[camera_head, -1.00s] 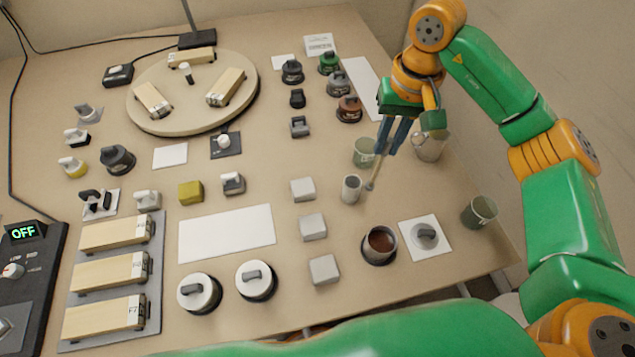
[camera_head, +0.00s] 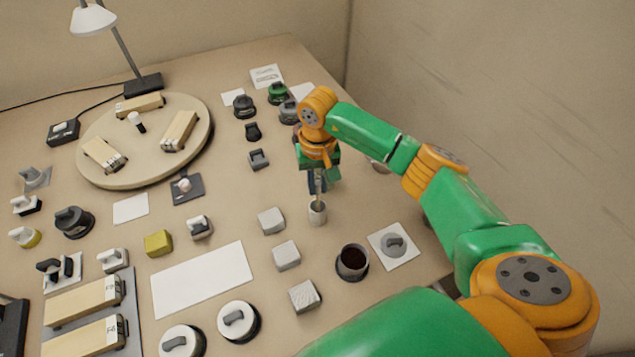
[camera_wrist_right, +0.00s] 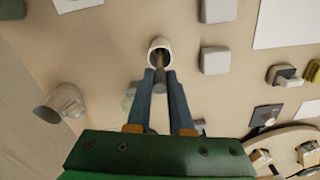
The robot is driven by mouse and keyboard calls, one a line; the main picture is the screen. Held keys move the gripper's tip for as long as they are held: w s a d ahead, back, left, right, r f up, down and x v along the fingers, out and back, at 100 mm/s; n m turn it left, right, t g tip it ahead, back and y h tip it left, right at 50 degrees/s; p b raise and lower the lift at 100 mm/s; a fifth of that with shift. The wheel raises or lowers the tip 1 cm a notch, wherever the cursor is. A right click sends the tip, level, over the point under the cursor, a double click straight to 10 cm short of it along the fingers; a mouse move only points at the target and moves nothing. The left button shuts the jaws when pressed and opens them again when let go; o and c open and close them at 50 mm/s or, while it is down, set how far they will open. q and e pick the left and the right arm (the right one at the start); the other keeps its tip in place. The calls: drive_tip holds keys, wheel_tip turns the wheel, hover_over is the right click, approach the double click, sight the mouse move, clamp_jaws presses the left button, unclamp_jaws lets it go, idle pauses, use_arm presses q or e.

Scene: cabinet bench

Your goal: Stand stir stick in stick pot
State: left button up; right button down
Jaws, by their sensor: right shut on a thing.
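The stick pot (camera_head: 317,214) is a small light-grey cup standing on the bench, below my right gripper. It also shows in the right wrist view (camera_wrist_right: 167,44), with its mouth beyond the fingertips. My right gripper (camera_head: 317,184) is shut on the stir stick (camera_wrist_right: 159,68), a thin stick held between the blue fingers. The stick is near upright and its lower end lines up with the pot's mouth. I cannot tell for sure how far the end is inside. My left gripper is out of view.
Light-grey blocks (camera_head: 287,255) stand left of the pot. A dark-filled cup (camera_head: 352,261) is in front, beside a white card (camera_head: 394,245) with a grey knob. A clear cup (camera_wrist_right: 62,102) stands near in the wrist view. Behind is a round turntable (camera_head: 150,175).

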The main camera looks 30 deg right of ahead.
drive_tip(key=shift+f, duration=0.25)
drive_tip(key=c, duration=0.8)
unclamp_jaws()
drive_tip(key=shift+r, duration=0.25)
wheel_tip(320, 180, up, 9)
drive_tip(key=shift+w+f+b, duration=0.1)
drive_tip(key=shift+f+b, duration=0.1)
drive_tip(key=shift+b, duration=0.75)
wheel_tip(320, 180, up, 4)
drive_tip(key=shift+f+p, duration=0.25)
drive_tip(key=shift+p, duration=0.05)
drive_tip(key=shift+f, duration=0.1)
